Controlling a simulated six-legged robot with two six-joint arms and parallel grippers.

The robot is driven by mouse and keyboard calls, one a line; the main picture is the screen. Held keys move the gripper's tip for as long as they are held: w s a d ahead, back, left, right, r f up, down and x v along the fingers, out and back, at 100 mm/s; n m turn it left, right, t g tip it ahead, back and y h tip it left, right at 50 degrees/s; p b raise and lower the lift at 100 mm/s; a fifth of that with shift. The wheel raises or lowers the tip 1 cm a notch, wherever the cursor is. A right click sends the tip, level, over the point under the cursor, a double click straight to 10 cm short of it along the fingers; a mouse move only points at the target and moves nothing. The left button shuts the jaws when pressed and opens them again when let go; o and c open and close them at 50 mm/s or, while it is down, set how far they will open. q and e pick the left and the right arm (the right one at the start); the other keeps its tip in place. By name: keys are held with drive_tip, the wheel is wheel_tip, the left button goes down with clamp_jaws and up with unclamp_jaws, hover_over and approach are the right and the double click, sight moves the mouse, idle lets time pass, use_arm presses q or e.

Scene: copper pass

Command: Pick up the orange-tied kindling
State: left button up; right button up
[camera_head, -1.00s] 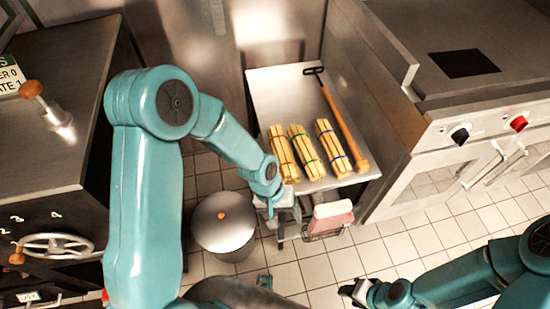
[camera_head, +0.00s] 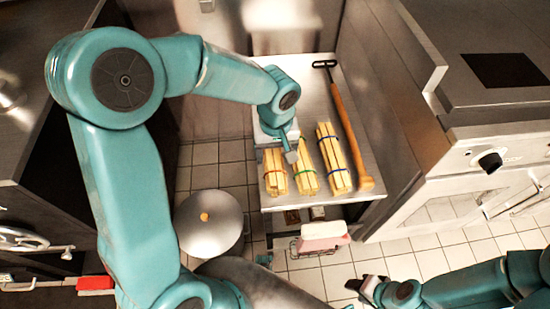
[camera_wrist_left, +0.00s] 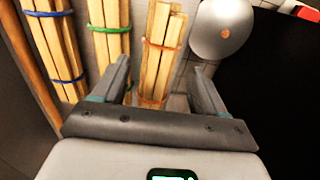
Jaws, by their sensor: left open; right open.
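The orange-tied kindling (camera_head: 275,174) is the leftmost of three pale stick bundles on a metal table (camera_head: 290,80). It also shows in the left wrist view (camera_wrist_left: 161,45), where its orange tie is visible. My left gripper (camera_head: 290,154) is open over the table at the far end of this bundle. In the left wrist view the bundle lies between the open fingers (camera_wrist_left: 160,68); whether they reach down around its sides I cannot tell. My right gripper (camera_head: 364,288) is open and empty, low over the floor in front of the table.
The green-tied bundle (camera_head: 304,168) lies close to the right of the orange-tied one, with the blue-tied bundle (camera_head: 333,160) beyond it. A long wooden-handled tool (camera_head: 350,135) lies at the table's right. A round-lidded bin (camera_head: 208,222) stands at the front left.

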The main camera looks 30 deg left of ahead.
sight(275, 169)
use_arm(q)
drive_tip(key=f, duration=0.3)
drive_tip(key=shift+s+a, duration=0.1)
drive_tip(key=shift+a, duration=0.1)
drive_tip(key=shift+f, duration=0.25)
drive_tip(key=shift+d+f+b, duration=0.1)
drive_tip(key=shift+f+b, duration=0.2)
drive_tip(key=shift+f, duration=0.05)
wheel_tip(275, 169, down, 4)
drive_tip(key=shift+f+b, duration=0.2)
drive_tip(key=shift+b, duration=0.25)
drive_tip(key=c, duration=0.9)
drive_tip(key=shift+r, duration=0.1)
